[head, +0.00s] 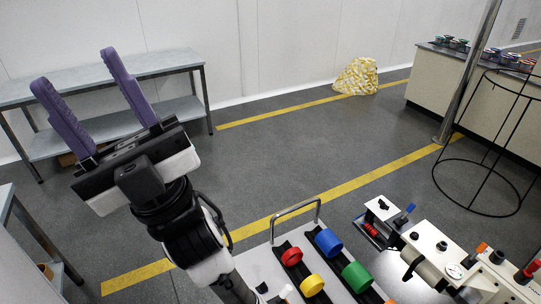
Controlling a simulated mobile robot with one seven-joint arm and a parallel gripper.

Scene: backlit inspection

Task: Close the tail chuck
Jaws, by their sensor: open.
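My gripper (74,68) is raised at the upper left, its two purple fingers pointing up and spread apart with nothing between them. A white bench device (428,243) with black knobs and a round dial stands at the lower right, far from my gripper. A blue lever (404,214) tilts up near its left end block (381,208). An orange-tipped part (482,248) and a red knob (533,267) sit towards its right end. No label shows which part is the tail chuck, and its jaws cannot be made out. The device's right end is cut off by the frame.
A white tray (262,262) with a metal handle (296,212) holds red, yellow, blue and green rings left of the device. A metal post (470,75) and black wire frame (476,205) stand behind it. A grey table (150,62) is at the back left. The middle floor is clear.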

